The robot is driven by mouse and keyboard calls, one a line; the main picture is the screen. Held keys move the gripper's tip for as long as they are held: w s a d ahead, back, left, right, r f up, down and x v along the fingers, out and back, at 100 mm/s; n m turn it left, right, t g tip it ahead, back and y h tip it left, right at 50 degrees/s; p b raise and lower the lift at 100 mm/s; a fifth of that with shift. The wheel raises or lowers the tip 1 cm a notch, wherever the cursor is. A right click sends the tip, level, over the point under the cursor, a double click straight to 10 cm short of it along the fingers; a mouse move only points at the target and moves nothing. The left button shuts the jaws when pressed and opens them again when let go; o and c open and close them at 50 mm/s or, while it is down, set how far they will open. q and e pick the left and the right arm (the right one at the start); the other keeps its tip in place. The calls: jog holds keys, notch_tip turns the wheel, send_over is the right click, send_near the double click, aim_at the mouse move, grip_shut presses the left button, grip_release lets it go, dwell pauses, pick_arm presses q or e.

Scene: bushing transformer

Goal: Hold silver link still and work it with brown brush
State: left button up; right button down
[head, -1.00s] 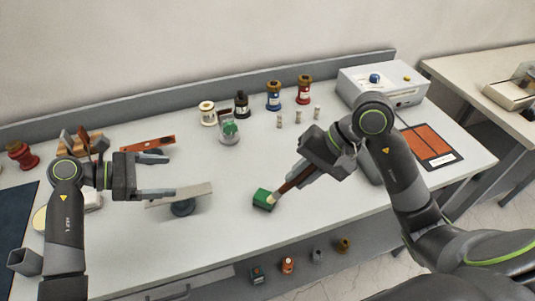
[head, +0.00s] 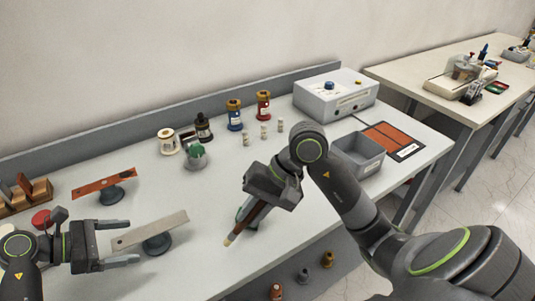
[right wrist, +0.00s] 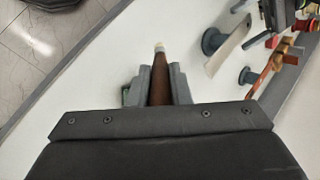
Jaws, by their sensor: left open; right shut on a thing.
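The silver link (head: 165,227), a flat pale bar, rests on a round dark stand near the table's front left. My left gripper (head: 134,241) is open at its left end, with that end showing between the two fingers; I cannot tell whether they touch it. My right gripper (head: 254,208) is shut on the brown brush (head: 247,224), which slants down with its pale tip to the lower left, right of the link and apart from it. The brush also shows in the right wrist view (right wrist: 159,82). A green block is mostly hidden behind the brush.
An orange-red bar (head: 103,182) stands behind the link. Spools and bottles (head: 235,115) line the back, with a green-topped jar (head: 195,156). A grey bin (head: 358,152) and a white box (head: 335,95) are at right. The table between link and brush is clear.

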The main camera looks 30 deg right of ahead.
aim_at(146, 240)
pick_arm(q)
jog(key=x, duration=0.2)
jog(key=shift+d+f, duration=0.15)
jog(key=shift+d, duration=0.25)
jog(key=shift+d+f+b, duration=0.45)
jog(key=shift+f+b, duration=0.15)
jog(key=shift+b, duration=0.3)
pick_arm(e)
jog(key=shift+f, duration=0.85)
pick_arm(q)
jog(key=shift+d+f+b, duration=0.3)
jog(key=shift+d+b, duration=0.35)
pick_arm(e)
jog(key=shift+a+f, duration=0.1)
jog(key=shift+f, duration=0.5)
pick_arm(q)
jog(key=shift+d+f+b, duration=0.1)
jog(key=shift+d+b, duration=0.2)
jog(key=shift+d, duration=0.2)
pick_arm(e)
jog(key=shift+f, duration=0.35)
pick_arm(q)
jog(key=c, duration=1.7)
jog(key=o, duration=1.2)
jog(key=shift+c, duration=0.2)
